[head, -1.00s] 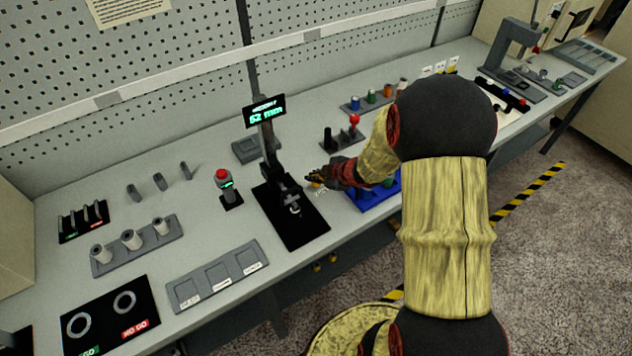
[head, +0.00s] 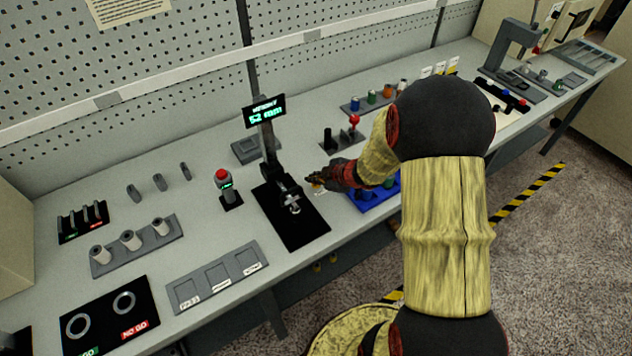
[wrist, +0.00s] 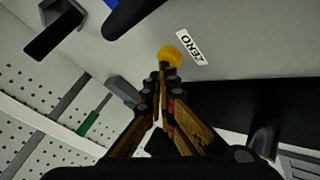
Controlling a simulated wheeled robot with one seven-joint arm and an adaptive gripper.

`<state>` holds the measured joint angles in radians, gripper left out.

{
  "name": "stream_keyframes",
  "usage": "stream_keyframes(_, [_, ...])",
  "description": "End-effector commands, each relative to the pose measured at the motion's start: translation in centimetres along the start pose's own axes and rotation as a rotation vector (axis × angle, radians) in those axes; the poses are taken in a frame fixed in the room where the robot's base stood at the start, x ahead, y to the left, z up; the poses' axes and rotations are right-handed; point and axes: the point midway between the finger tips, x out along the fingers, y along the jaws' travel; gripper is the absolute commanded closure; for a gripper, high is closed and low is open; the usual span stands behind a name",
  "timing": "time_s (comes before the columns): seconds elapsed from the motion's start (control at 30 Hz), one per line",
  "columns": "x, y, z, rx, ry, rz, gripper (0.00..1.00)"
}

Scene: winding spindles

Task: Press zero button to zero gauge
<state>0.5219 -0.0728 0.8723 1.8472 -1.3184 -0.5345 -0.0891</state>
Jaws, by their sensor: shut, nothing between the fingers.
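The zero button is a round yellow knob (wrist: 171,54) beside a white "ZERO" label (wrist: 190,47) in the wrist view. My gripper (wrist: 161,72) is shut and empty, its fingertips at the near edge of the button in that picture; I cannot tell whether they touch it. In the head view my gripper (head: 312,178) is low over the bench, just right of the gauge, and hides most of the button. The gauge (head: 268,150) is a dark upright stand on a black base plate (head: 300,232), with a display (head: 265,112) showing about 52 mm in green.
A blue tray (head: 372,197) lies right of my gripper, partly behind my arm. A red-topped post (head: 224,186) stands left of the gauge, and a red-knobbed lever (head: 354,122) stands behind my gripper. The bench front (head: 262,255) carries a grey three-section tray (head: 217,277).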

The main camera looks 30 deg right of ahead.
Motion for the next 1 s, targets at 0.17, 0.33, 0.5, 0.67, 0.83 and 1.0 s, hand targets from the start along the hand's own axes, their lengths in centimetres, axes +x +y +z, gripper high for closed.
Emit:
stream_keyframes(0.17, [-0.7, 0.5, -0.5, 0.0, 0.0, 0.0, 1.0])
stream_keyframes(0.33, [-1.2, 0.9, -0.8, 0.0, 0.0, 0.0, 1.0])
stream_keyframes(0.5, [-1.1, 0.8, -0.8, 0.0, 0.0, 0.0, 1.0])
stream_keyframes(0.67, [-1.1, 0.8, -0.8, 0.0, 0.0, 0.0, 1.0])
stream_keyframes(0.83, [-1.7, 1.3, -1.2, 0.0, 0.0, 0.0, 1.0])
stream_keyframes(1.0, [-2.9, 2.1, -2.1, 0.0, 0.0, 0.001, 1.0])
